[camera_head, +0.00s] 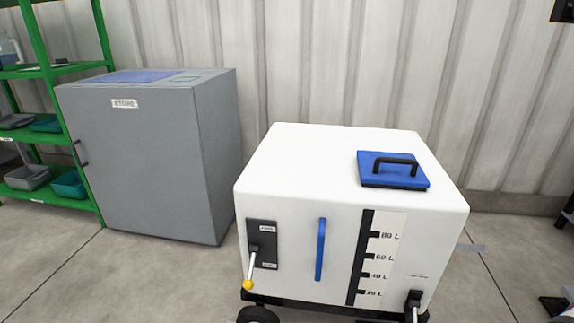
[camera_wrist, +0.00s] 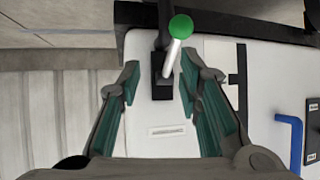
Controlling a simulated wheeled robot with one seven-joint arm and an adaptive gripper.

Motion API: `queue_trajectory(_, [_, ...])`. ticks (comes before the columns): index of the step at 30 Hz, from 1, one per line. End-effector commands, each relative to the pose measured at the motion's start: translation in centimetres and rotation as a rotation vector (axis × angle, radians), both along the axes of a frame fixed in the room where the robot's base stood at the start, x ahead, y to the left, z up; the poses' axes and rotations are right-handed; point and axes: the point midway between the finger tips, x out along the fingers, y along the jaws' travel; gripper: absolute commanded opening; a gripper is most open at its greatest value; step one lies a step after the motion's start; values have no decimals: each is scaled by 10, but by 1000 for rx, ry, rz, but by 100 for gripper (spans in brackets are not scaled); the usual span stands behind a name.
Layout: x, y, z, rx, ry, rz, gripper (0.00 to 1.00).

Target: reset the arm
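In the wrist view my gripper (camera_wrist: 160,82) is open, its two green-padded fingers wide apart with nothing clasped. Beyond and between the fingertips is a short lever with a green ball knob (camera_wrist: 181,26) on a dark mount. I cannot tell how far the fingers are from it. A small label is on the white face between the fingers. In the head view the white tote (camera_head: 330,150) shows this lever's mount (camera_head: 414,298) at its lower right; the knob is outside the frame. My gripper is not visible there.
The tote's front has a yellow-knobbed lever (camera_head: 248,284), a blue bar handle (camera_head: 320,250) and a litre scale (camera_head: 380,257). A blue lid (camera_head: 394,170) with a black handle is on top. A grey cabinet (camera_head: 150,160) and green shelving (camera_head: 50,72) stand left, with floor between cabinet and tote.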

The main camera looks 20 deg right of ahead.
Motion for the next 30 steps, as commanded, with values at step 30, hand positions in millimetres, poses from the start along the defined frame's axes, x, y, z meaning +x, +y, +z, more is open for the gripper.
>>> queue_trajectory(30, [119,71,316,-165,784,51,32])
